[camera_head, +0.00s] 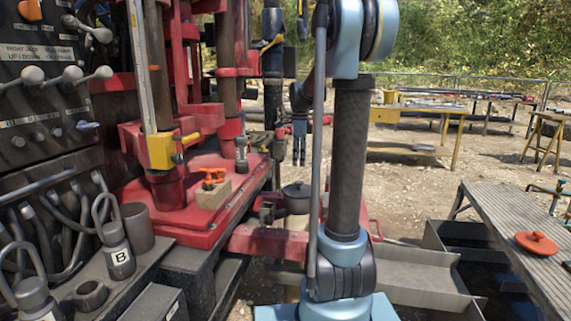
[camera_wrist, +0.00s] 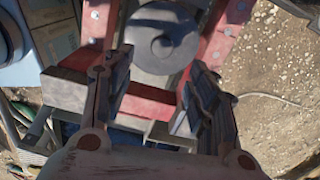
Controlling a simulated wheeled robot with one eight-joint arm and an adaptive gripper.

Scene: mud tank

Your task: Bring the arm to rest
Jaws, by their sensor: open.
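My arm (camera_head: 345,150) rises from its blue base at the front and bends over at the top, with its far end hanging down behind the upright link. My gripper (camera_head: 299,155) points downward, open and empty, above a dark lidded pot (camera_head: 297,192). In the wrist view the two fingers of my gripper (camera_wrist: 157,85) stand wide apart, and the round pot lid (camera_wrist: 162,42) shows beyond them. The fingers do not appear to touch the pot.
The red drill rig (camera_head: 200,190) and a lever panel (camera_head: 45,110) stand at left. A weight marked B (camera_head: 118,250) is at front left. Metal troughs (camera_head: 425,275) lie at right, beside a grey bench (camera_head: 525,235) with an orange lid (camera_head: 537,243). Yellow-legged tables (camera_head: 425,110) stand behind on open gravel.

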